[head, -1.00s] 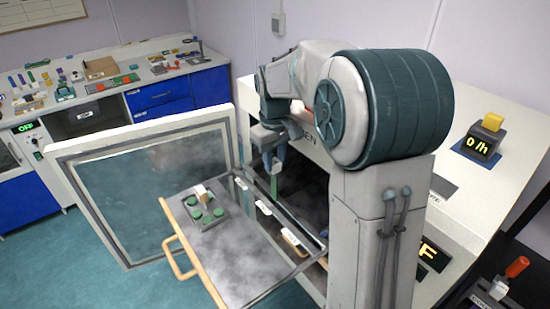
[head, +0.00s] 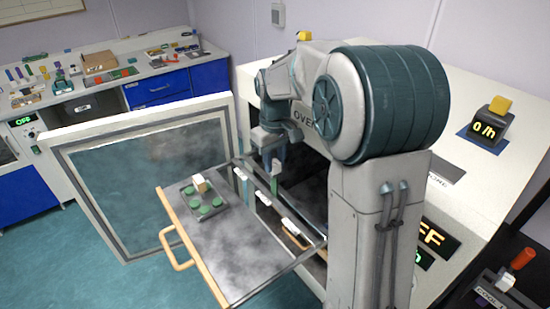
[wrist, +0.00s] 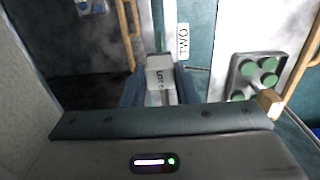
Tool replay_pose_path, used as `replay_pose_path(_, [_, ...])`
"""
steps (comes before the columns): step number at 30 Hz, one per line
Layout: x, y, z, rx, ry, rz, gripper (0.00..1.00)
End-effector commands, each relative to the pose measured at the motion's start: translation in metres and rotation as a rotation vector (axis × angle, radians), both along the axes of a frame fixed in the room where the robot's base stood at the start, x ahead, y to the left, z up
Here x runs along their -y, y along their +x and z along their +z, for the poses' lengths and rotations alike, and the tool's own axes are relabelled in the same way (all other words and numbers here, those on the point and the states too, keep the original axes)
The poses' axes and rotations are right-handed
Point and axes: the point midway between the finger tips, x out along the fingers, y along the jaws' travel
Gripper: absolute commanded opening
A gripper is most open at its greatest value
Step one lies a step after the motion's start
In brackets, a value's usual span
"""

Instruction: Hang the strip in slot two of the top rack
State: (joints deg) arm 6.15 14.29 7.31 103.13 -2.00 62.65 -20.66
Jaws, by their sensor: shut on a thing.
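My gripper (head: 273,161) points down at the oven's open front, shut on the strip. The strip (head: 274,184) is a narrow green piece hanging below the fingers. In the wrist view a white lettered block (wrist: 160,73), seemingly the strip's head, sits between the fingertips. The top rack has a rail with white tags (head: 263,197). The tag reading TWO (wrist: 183,40) is just beyond and right of the held block in the wrist view. The strip's lower end is at the rail, but I cannot tell whether it is in a slot.
The oven door (head: 145,165) stands open at left. A grey shelf (head: 240,255) with a wooden handle (head: 178,256) is pulled out, carrying a small tray of green discs (head: 206,207). A bench (head: 95,90) with various items is behind. A counter display (head: 488,130) stands at right.

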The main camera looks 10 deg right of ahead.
Motion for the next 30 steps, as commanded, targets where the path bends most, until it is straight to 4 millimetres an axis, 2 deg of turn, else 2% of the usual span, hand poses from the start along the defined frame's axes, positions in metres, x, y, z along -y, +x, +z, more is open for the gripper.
replay_pose_path(30, [0.000,0.000,-0.053,0.000,0.000,0.000,0.04])
